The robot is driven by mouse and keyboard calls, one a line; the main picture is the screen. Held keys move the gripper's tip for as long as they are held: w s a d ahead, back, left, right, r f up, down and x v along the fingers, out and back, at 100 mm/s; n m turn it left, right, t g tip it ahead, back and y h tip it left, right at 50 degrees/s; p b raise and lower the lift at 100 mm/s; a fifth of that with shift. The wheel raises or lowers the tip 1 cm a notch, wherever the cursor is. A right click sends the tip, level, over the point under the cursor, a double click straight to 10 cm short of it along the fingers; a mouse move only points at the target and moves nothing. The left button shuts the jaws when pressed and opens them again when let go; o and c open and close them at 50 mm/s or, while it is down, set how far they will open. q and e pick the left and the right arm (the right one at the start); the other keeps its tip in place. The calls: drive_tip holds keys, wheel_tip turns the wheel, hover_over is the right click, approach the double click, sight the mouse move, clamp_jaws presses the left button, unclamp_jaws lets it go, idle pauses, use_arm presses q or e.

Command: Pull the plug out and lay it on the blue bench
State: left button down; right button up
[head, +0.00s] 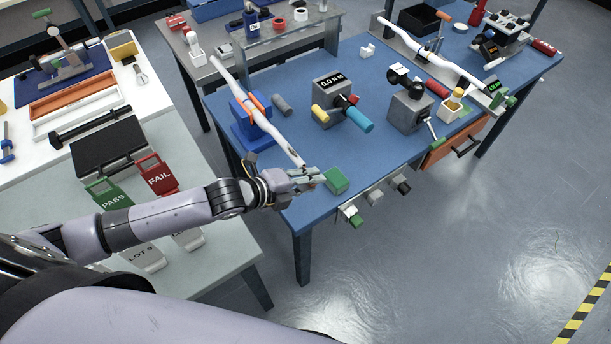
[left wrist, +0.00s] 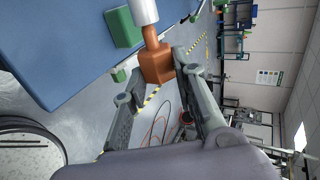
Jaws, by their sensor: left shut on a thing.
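A white tube (head: 258,110) lies slanted in a blue stand with an orange strap (head: 255,107), on the blue bench (head: 235,185). Its near end points to the bench's front left corner. My left gripper (head: 310,176) is at that end. In the left wrist view my left gripper (left wrist: 160,85) is shut on the orange-brown plug (left wrist: 157,65). The plug's narrower neck meets the end of the white tube (left wrist: 145,10); how deep it sits cannot be told. In the head view the gripper mostly hides the plug. My right gripper is not in view.
A green block (head: 337,181) is beside my left gripper at the bench edge. Pass and fail signs (head: 158,174) stand on the left table.

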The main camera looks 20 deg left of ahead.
use_arm(q)
drive_tip(key=shift+s+d+p, duration=0.3)
drive_tip(key=shift+s+d, duration=0.2)
drive_tip(key=shift+d, duration=0.2)
drive_tip(key=s+d, duration=0.1)
drive_tip(key=s+d+p, duration=0.1)
drive_tip(key=d, duration=0.1)
drive_tip(key=shift+s, duration=0.25)
idle(0.3)
